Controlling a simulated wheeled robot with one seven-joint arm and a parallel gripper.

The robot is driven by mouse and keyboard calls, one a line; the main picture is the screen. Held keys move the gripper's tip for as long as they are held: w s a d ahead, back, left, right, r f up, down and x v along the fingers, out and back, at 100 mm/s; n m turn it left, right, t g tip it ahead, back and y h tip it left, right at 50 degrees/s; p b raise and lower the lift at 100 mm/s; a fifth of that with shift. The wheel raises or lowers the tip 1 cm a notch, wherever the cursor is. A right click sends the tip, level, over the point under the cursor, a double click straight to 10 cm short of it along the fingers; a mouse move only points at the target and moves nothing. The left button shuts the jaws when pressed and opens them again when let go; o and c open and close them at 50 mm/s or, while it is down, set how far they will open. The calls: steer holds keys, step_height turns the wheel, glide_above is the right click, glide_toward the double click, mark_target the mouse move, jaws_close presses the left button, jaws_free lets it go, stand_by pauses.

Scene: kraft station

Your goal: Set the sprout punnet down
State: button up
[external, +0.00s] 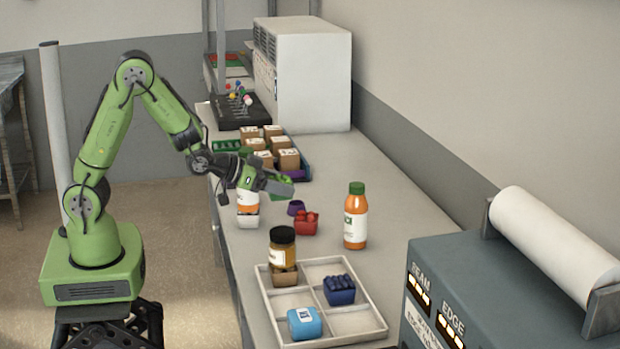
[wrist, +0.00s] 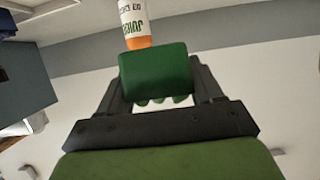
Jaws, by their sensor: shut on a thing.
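The sprout punnet is a small green block with rounded green bumps along one side. It shows in the wrist view (wrist: 155,70) between my fingers, and in the external view (external: 283,187) at the end of my arm. My gripper (external: 270,182) is shut on it and holds it above the bench, near an orange juice bottle (external: 247,206). In the wrist view my gripper (wrist: 158,85) has one finger on each side of the punnet. The punnet's far side is hidden.
A divided white tray (external: 375,325) holds a dark-lidded jar (external: 282,244), a dark blue punnet (external: 340,291) and a light blue box (external: 304,323). A red punnet (external: 307,225) and another juice bottle (external: 355,217) stand on the bench. Small cartons (external: 289,159) fill a crate behind.

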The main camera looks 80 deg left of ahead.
steer(key=r, duration=0.4)
steer(key=shift+d+r, duration=0.2)
steer(key=shift+d, duration=0.1)
steer(key=w+d+f+b, duration=0.2)
steer(key=d, duration=0.3)
steer(key=b, duration=0.5)
glide_above(293, 305)
step_height(293, 305, down, 5)
step_height(293, 305, down, 10)
steer(key=b, duration=0.3)
steer(key=shift+r, duration=0.2)
steer(key=shift+f, duration=0.1)
